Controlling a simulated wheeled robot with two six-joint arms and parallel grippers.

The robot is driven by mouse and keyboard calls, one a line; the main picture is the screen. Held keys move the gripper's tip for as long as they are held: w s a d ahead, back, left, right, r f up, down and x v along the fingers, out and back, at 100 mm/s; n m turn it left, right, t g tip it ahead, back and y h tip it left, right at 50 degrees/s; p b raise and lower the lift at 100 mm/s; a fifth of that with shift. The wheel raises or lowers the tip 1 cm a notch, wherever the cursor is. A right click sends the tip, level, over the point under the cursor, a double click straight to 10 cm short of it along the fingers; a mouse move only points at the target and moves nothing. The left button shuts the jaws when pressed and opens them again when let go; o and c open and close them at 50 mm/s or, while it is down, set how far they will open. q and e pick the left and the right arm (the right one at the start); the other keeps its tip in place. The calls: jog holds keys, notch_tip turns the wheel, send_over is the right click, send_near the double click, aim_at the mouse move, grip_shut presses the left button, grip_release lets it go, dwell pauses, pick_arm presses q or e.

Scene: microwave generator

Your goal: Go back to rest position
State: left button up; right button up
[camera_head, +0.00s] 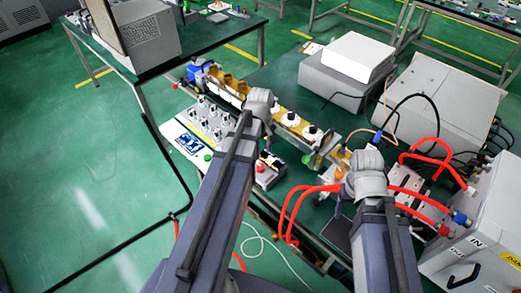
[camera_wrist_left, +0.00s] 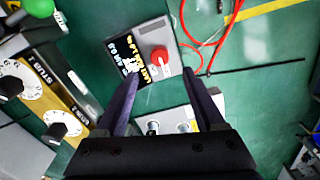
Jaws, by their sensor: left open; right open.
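My left arm reaches up from the bottom of the head view, with its wrist and gripper (camera_head: 258,103) over the row of equipment on the bench. In the left wrist view, the two dark fingers of the left gripper (camera_wrist_left: 158,84) stand apart with nothing between them. A control box with a red button (camera_wrist_left: 158,58) lies beyond and below the fingertips, apart from them. My right arm comes from the lower right, with its wrist and gripper (camera_head: 366,172) above the bench near the red hoses. Its fingers are mostly hidden by the wrist, and no held object shows.
A brass-coloured tuner with white stub dials (camera_wrist_left: 38,92) lies close left of the left gripper. Red hoses (camera_head: 408,190) loop around the right gripper to a grey cabinet (camera_head: 485,235). A white box (camera_head: 357,57) stands behind. Open green floor (camera_head: 70,190) lies left of the bench.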

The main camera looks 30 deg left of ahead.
dwell(0.4)
pick_arm(q)
jog(key=s+d+m, duration=0.5)
jog(key=d+m, duration=0.2)
jog(key=d, duration=0.3)
jog(key=s+d+m+y, duration=0.1)
jog(key=s+d+m, duration=0.4)
jog(key=d+m, duration=0.3)
jog(key=d, duration=0.3)
jog(key=shift+d, duration=0.15)
dwell(0.9)
